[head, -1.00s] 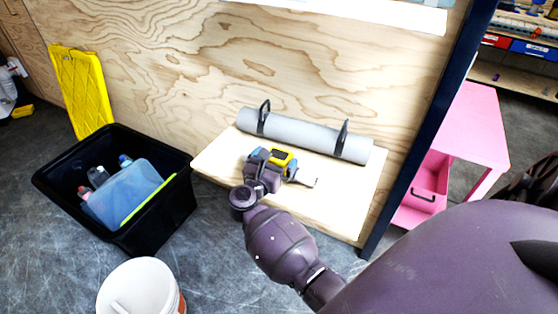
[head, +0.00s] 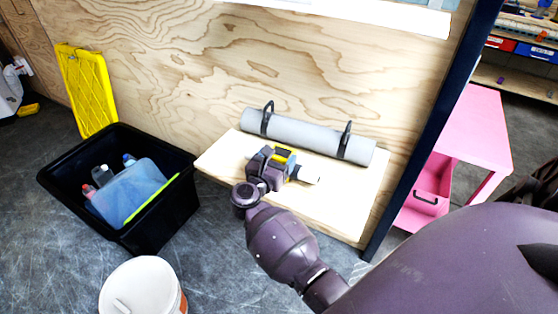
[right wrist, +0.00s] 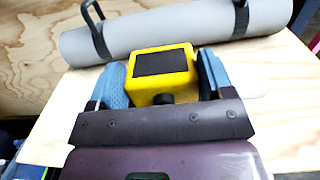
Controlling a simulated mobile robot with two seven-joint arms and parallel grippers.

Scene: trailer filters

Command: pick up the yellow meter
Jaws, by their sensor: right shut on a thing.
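The yellow meter (right wrist: 162,75), with a dark screen and a black knob, sits between the two blue fingers of my right gripper (right wrist: 163,84) in the right wrist view. The gripper is shut on it, over the light wooden shelf (head: 345,205). In the head view the meter (head: 282,155) is mostly hidden behind my right gripper (head: 270,160). I cannot tell whether the meter touches the shelf. My left gripper is not in view.
A grey roll (head: 305,135) with two black straps lies along the shelf's back. A white-tipped object (head: 306,174) lies right of the gripper. A black bin (head: 160,220) with bottles and a white bucket (head: 140,287) stand left. A dark post (head: 435,125) rises at right.

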